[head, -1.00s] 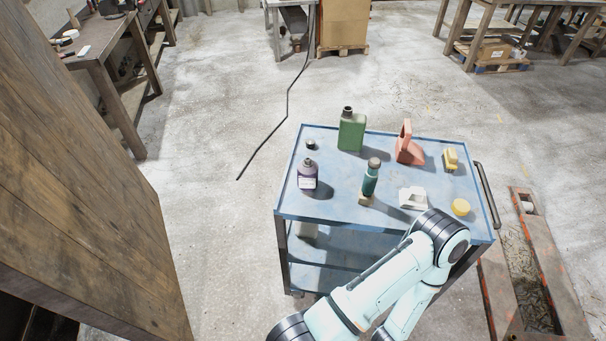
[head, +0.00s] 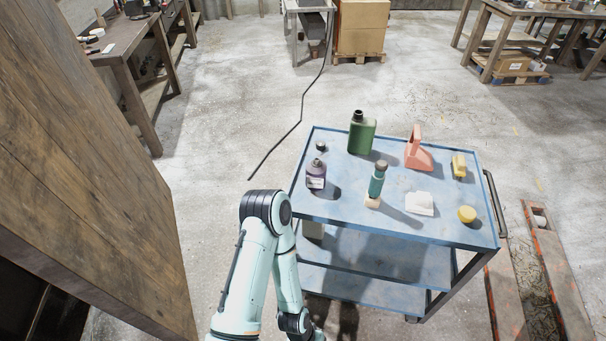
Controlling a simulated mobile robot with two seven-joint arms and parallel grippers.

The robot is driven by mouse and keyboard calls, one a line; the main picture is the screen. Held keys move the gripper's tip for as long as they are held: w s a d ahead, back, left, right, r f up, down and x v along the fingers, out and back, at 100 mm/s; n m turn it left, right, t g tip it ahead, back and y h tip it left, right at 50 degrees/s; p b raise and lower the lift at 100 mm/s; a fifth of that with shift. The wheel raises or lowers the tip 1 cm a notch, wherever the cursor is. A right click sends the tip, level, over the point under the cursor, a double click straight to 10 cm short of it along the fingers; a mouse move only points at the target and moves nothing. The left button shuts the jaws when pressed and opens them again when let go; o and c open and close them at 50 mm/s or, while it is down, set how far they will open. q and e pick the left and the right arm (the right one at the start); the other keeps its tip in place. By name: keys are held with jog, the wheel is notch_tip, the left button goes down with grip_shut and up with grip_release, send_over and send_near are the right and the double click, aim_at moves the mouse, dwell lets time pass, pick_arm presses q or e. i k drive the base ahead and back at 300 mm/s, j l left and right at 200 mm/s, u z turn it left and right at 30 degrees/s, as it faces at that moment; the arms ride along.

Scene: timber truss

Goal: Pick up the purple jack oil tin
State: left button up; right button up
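The purple jack oil tin (head: 316,178) stands upright near the left edge of the blue cart top (head: 335,207). It has a dark cap and a pale label on its front. One of my arms rises from the bottom of the head view, bends at an elbow left of the cart's front corner, and runs back down. I cannot tell which arm it is. Its elbow is in front of and to the left of the tin and does not cover it. Neither gripper shows in the frame. Nothing is holding the tin.
A small black cap-like piece (head: 321,147) lies behind the tin. A green canister (head: 361,135), teal bottle (head: 377,182), red jug (head: 418,155), white piece (head: 419,204) and yellow items share the cart. A wooden wall (head: 80,170) stands left; floor between is clear.

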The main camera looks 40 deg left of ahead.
aim_at(316, 169)
jog(key=u, duration=1.1)
jog(key=j, duration=0.3)
jog(key=i+j+u, duration=0.1)
jog(key=j, duration=0.15)
